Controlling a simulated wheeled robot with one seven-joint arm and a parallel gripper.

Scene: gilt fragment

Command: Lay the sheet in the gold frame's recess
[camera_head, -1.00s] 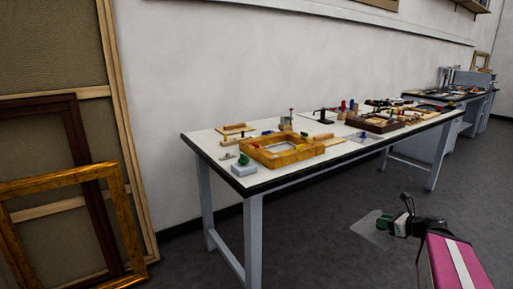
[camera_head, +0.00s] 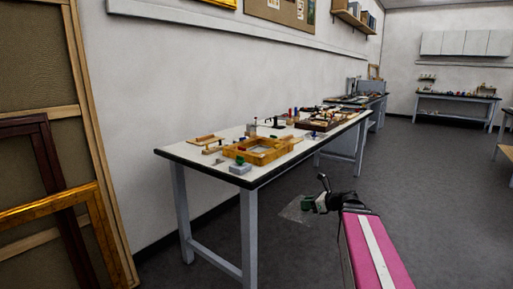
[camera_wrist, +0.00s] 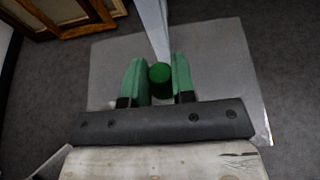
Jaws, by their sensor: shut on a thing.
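My gripper (camera_head: 309,203) is low in front of the table's right part, over open floor. Its green fingers, also in the wrist view (camera_wrist: 158,80), are shut on a green knob (camera_wrist: 160,73) on the sheet. The sheet (camera_head: 294,211) is clear and thin; in the wrist view it spreads wide beneath the fingers (camera_wrist: 222,62). The gold frame (camera_head: 250,158) lies flat near the front left of the table, with a pale opening in its middle. The sheet is well apart from it, below table height.
The table (camera_head: 205,164) has a dark edge and grey legs. A grey block with a green top (camera_head: 240,169) sits at the gold frame's front left. Wooden pieces and tools lie around it. Large picture frames (camera_head: 98,225) lean at left.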

